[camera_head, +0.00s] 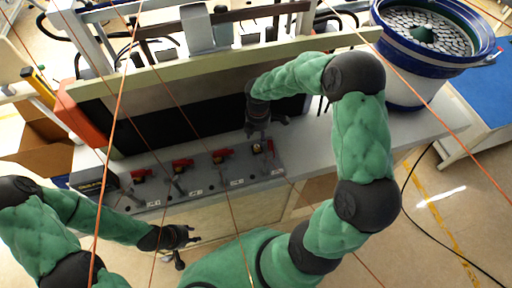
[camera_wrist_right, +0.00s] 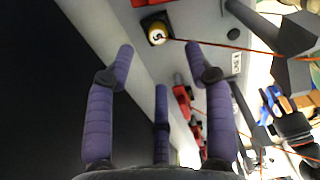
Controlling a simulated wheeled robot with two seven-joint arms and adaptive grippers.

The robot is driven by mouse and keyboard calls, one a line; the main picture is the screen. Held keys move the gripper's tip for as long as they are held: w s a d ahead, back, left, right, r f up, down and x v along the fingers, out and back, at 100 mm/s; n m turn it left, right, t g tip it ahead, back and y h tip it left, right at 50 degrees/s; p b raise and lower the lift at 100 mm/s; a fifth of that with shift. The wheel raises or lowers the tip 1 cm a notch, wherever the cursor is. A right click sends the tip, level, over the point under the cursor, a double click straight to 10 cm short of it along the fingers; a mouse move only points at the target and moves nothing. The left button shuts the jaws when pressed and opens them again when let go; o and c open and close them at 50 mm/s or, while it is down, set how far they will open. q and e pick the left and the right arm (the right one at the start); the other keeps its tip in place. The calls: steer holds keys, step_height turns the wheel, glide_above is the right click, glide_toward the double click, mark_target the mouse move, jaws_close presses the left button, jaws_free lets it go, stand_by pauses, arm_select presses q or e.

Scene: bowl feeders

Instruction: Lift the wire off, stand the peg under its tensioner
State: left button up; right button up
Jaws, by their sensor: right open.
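A round yellow-topped piece with a dark mark (camera_wrist_right: 157,34), which may be the peg, sits in a dark square holder beyond my right fingertips. A thin orange wire (camera_wrist_right: 240,47) runs rightward from beside it. My right gripper (camera_head: 267,129) hangs over the panel's right end; its purple fingers (camera_wrist_right: 159,58) are spread and empty. Red-levered fittings, possibly the tensioners, stand in a row, one at the panel's middle (camera_head: 183,164). My left gripper (camera_head: 186,240) is low in front of the bench, away from the panel; its finger opening is unclear.
Several thin orange wires cross the head view, one long one at the left (camera_head: 118,100). A dark-fronted machine (camera_head: 190,120) stands behind the panel (camera_head: 208,178). A blue-rimmed bowl feeder (camera_head: 408,85) stands at the back right. The bench right of the panel (camera_head: 312,150) is clear.

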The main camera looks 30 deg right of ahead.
mark_target(257, 146)
steer(key=f, duration=0.8)
steer(key=shift+w+a+f, duration=0.1)
steer(key=shift+w+f, duration=0.05)
steer(key=shift+w, duration=0.1)
jaws_close()
